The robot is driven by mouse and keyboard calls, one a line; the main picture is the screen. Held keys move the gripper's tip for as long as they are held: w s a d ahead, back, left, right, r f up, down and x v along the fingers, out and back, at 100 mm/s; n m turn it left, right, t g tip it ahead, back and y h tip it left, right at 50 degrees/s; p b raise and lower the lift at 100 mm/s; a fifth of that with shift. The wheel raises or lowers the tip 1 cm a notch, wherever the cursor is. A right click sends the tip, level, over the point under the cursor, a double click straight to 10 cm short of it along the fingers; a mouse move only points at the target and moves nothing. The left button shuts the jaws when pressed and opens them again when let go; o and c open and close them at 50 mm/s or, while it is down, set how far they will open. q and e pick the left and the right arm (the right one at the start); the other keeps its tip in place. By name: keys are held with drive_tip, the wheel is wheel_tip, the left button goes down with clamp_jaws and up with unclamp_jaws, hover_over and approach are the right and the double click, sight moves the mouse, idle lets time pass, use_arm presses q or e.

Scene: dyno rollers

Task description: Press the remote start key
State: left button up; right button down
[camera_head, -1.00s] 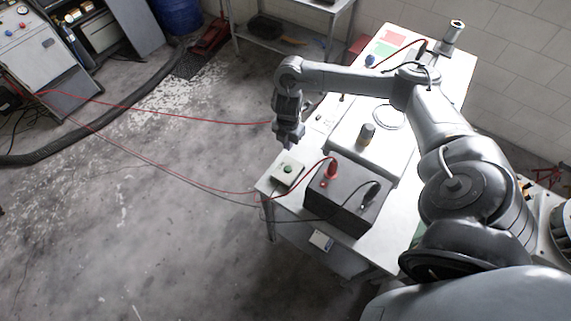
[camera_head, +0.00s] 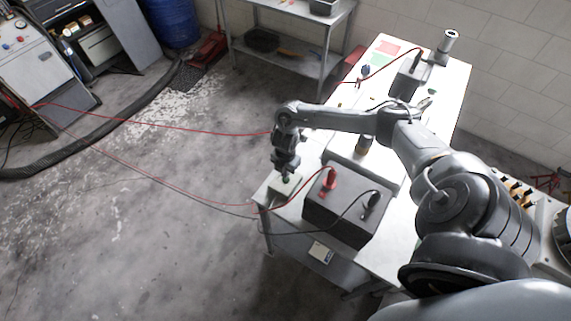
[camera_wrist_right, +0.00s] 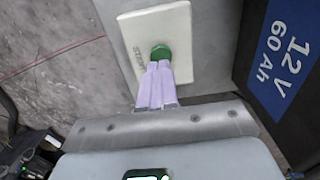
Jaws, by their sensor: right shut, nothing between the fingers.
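The remote start key is a green round button (camera_wrist_right: 160,52) on a pale box (camera_wrist_right: 132,30) marked START, near the left front corner of the table. In the head view the box (camera_head: 277,187) shows partly beneath my right gripper (camera_head: 285,174). My right gripper (camera_wrist_right: 159,68) is shut and empty, pointing down. Its fingertips overlap the near edge of the green button in the wrist view; I cannot tell whether they touch or press it. My left gripper is not in view.
A dark 12 V 60 Ah battery (camera_head: 335,217) with red (camera_head: 327,180) and black clamps stands close to the right of the box. Red and black cables cross the table's left edge. Open floor (camera_head: 130,240) lies to the left.

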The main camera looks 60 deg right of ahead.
drive_tip(key=shift+f, duration=1.25)
drive_tip(key=shift+f+b, duration=0.4)
drive_tip(key=shift+f, duration=0.4)
drive_tip(key=shift+d+f, duration=0.2)
drive_tip(key=shift+f, duration=0.05)
drive_tip(key=shift+s, duration=0.1)
drive_tip(key=shift+r+p, duration=0.55)
drive_tip(key=shift+r, duration=0.05)
wheel_tip(320, 180, up, 4)
drive_tip(key=p, duration=0.3)
drive_tip(key=shift+f, duration=0.15)
wheel_tip(320, 180, up, 10)
drive_tip(key=shift+w, duration=0.4)
